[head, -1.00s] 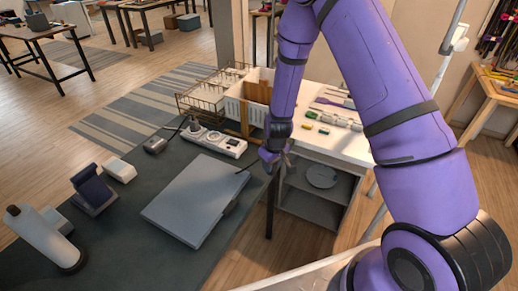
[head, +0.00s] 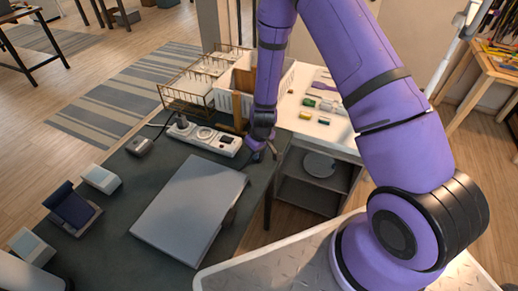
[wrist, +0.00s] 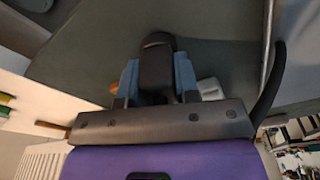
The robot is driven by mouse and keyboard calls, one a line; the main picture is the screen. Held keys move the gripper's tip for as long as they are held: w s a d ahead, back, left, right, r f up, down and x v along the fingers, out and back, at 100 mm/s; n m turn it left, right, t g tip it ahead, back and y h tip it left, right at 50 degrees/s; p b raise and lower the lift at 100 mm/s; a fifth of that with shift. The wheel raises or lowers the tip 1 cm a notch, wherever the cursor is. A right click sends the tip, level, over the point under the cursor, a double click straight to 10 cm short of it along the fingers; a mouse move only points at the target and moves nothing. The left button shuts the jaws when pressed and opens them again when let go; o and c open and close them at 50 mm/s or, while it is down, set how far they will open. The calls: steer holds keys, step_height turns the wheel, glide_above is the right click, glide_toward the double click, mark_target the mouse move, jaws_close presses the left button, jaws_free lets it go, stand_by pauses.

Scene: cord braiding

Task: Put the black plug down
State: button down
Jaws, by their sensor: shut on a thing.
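My gripper (head: 262,150) is over the right edge of the dark table, between the grey flat case and the white side counter. In the wrist view my gripper (wrist: 157,75) has its two blue fingers closed on the black plug (wrist: 156,62). The plug's rounded end points away from my palm, over the dark table top. In the head view the plug is too small and too hidden to make out. A black curved piece, perhaps its cord, shows at the right of the wrist view.
The grey flat case (head: 190,208) lies just left of my gripper. A white power strip (head: 206,137) lies behind it, with wire baskets (head: 188,96) beyond. The dark table top (head: 118,215) has bare room left of the case. A white counter (head: 335,140) stands at right.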

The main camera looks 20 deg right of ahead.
steer(key=shift+f, duration=0.2)
steer(key=c, duration=0.8)
jaws_free()
steer(key=shift+c, duration=0.2)
steer(key=s+d+r+m+t, duration=0.1)
steer(key=s+r, duration=0.2)
steer(key=r, duration=0.9)
steer(key=s+d+r, duration=0.1)
steer(key=s+r, duration=0.2)
steer(key=r, duration=0.9)
steer(key=s+d+r+m+t, duration=0.1)
steer(key=s+r, duration=0.1)
steer(key=r, duration=1)
steer(key=s+d+r+m+t, duration=0.1)
steer(key=s+d+r, duration=0.1)
steer(key=s+r, duration=0.4)
steer(key=s+d+r+m+t, duration=0.1)
steer(key=s+r, duration=0.6)
steer(key=s, duration=0.7)
steer(key=shift+s+d+r+h, duration=0.15)
steer(key=shift+d+r+h, duration=0.15)
steer(key=shift+d, duration=0.2)
